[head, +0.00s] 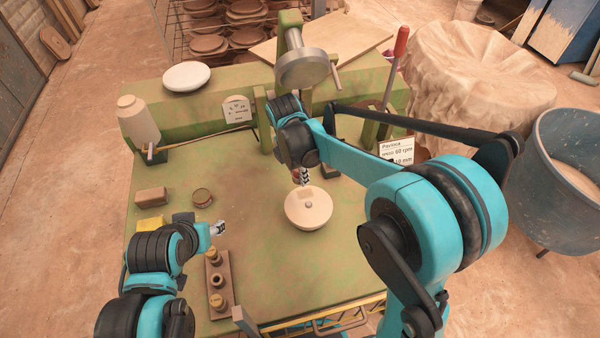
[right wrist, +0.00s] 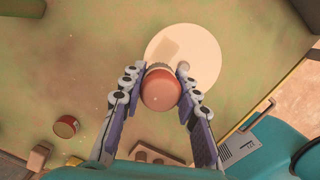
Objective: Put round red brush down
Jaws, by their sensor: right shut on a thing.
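The round red brush (right wrist: 161,92) shows its rounded red end between the fingers of my right gripper (right wrist: 160,82) in the right wrist view. My right gripper is shut on it. A pale round disc (right wrist: 205,50) lies beyond the brush in that view. In the head view the right gripper (head: 301,176) points down just behind the disc (head: 312,216), and the brush is mostly hidden there. I cannot tell whether the brush touches the disc. My left gripper (head: 218,228) is above the left part of the green table; its finger opening is unclear.
On the green table (head: 270,255) stand a small round tin (head: 202,197), a brown block (head: 151,196), a yellow block (head: 150,224) and a wooden holder (head: 217,279) with several pegs. A press wheel (head: 303,68) rises at the back. The table right of the holder is clear.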

